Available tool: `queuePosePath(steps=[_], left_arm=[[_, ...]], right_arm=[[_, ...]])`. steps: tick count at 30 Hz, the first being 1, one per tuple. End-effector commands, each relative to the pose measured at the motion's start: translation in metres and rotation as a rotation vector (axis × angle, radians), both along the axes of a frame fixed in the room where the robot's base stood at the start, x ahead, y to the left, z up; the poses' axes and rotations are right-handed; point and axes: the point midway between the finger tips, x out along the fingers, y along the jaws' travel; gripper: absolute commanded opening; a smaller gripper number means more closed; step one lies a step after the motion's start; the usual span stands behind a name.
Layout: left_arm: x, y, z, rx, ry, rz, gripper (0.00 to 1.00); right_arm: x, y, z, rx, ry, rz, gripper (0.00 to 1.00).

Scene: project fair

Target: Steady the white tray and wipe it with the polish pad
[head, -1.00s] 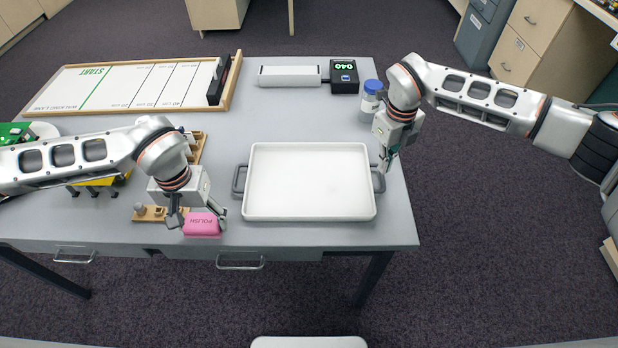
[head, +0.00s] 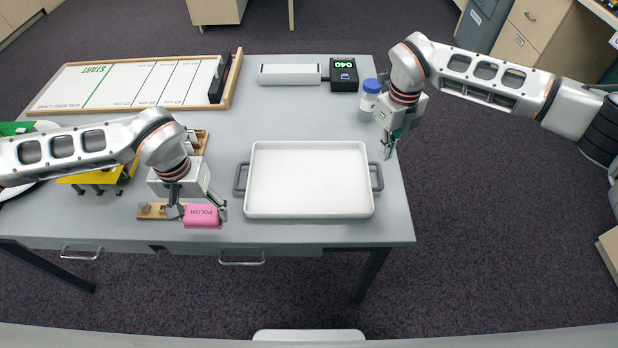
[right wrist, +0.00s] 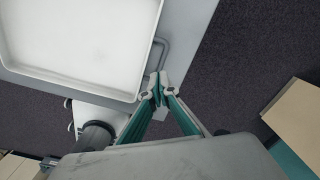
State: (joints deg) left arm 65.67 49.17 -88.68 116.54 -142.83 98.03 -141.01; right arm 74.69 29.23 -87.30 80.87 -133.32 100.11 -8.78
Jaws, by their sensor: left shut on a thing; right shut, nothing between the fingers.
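The white tray (head: 309,180) lies flat near the table's front right, with a grey handle at each side. It also shows at the upper left of the right wrist view (right wrist: 80,45). The pink polish pad (head: 202,216), marked POLISH, is near the front edge, left of the tray. My left gripper (head: 196,213) is shut on the pad, fingers at its two ends. My right gripper (head: 388,152) is shut and empty above and just beyond the tray's right handle (head: 376,177). In the right wrist view its fingertips (right wrist: 158,88) meet close to the handle.
A blue-lidded jar (head: 369,96) stands just behind my right gripper. A walking lane board (head: 130,84) and a box with a green 040 display (head: 344,77) are at the back. A small wooden holder (head: 153,210) sits beside the pad.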

Motion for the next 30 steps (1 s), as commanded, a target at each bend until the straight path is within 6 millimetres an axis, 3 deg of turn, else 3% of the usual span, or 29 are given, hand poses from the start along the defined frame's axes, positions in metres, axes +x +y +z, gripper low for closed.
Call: queuePosePath(steps=[9, 15, 30], left_arm=[[0.000, 0.000, 0.000, 0.000, 0.000, 0.000, 0.45], [0.000, 0.000, 0.000, 0.000, 0.000, 0.000, 0.45], [0.000, 0.000, 0.000, 0.000, 0.000, 0.000, 0.45]], right_arm=[[0.001, 0.000, 0.066, 0.000, -0.004, 0.001, 0.00], [0.000, 0.000, 0.094, 0.000, -0.001, -0.001, 0.00], [0.000, 0.000, 0.104, 0.000, 0.001, 0.000, 0.00]])
